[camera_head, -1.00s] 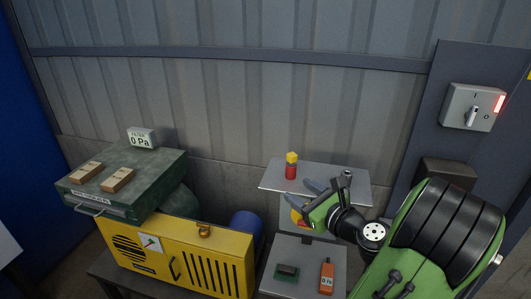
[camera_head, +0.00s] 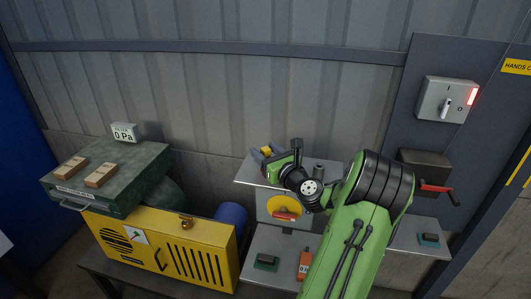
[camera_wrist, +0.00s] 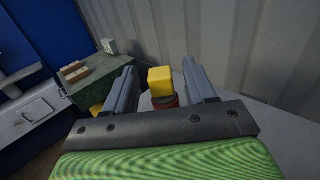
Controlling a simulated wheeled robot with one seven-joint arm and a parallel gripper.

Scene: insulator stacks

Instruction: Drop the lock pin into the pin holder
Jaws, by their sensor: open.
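A piece with a yellow top and a red lower part, which looks like the lock pin (camera_head: 266,150), stands upright on the grey upper shelf. My gripper (camera_head: 262,155) is open at the left part of that shelf, with its fingers around the piece. In the wrist view the yellow top (camera_wrist: 160,80) sits between the two open fingers (camera_wrist: 158,70), with a gap on each side. The red part shows just below it. A small dark grey cylinder (camera_head: 319,170), perhaps the pin holder, stands on the shelf to the right, partly behind my arm.
The grey upper shelf (camera_head: 246,178) is mostly clear at its left. Below it are a yellow disc with a red handle (camera_head: 285,215) and a lower shelf (camera_head: 262,245) with small devices. A yellow cabinet (camera_head: 165,248) stands left. A switch box (camera_head: 447,101) and red crank (camera_head: 437,188) are at right.

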